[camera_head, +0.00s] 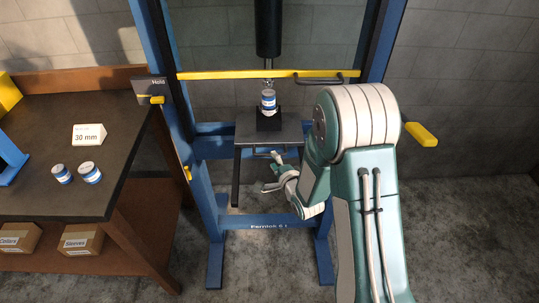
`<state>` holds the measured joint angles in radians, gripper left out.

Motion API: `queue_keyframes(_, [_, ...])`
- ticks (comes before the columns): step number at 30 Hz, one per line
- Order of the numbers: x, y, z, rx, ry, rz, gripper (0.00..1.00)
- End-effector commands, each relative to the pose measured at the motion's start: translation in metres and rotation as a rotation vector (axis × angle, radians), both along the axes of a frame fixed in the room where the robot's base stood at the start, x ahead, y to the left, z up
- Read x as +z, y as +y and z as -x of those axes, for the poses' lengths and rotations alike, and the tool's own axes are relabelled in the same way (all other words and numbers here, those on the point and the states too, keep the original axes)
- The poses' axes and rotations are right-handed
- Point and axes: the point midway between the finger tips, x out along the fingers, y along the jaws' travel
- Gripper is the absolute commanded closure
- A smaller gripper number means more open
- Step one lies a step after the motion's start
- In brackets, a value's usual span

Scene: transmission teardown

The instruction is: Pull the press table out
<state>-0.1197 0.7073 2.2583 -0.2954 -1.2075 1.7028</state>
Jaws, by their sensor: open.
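The press table (248,134) is a dark flat plate inside the blue press frame (203,200), below the black ram. A small white and blue cylinder (268,102) stands on a black block on the plate. A thin handle bar (264,153) shows at the table's front edge. My gripper (272,172) is open just in front of and below that edge, close to the bar. I cannot tell whether it touches the bar. My arm covers the right side of the table and part of the frame.
A yellow bar (230,75) crosses the frame above the table. A yellow lever (420,134) sticks out at right. At left a workbench (62,195) holds two small cylinders (76,174) and a "30 mm" sign (89,134). The floor in front of the press looks clear.

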Motion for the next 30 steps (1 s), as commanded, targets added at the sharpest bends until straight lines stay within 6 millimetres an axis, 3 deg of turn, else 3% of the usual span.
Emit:
queue_keyframes(6, [-0.006, 0.013, -0.028, 0.001, -0.001, 0.002, 0.49])
queue_keyframes(17, [-0.007, 0.015, -0.036, 0.0, 0.0, 0.001, 0.49])
queue_keyframes(18, [-0.007, 0.015, -0.036, 0.0, 0.0, 0.001, 0.53])
queue_keyframes(21, [-0.007, 0.015, -0.036, 0.0, 0.0, 0.001, 0.98])
queue_keyframes(30, [-0.009, 0.015, -0.036, 0.0, 0.002, 0.002, 1.0])
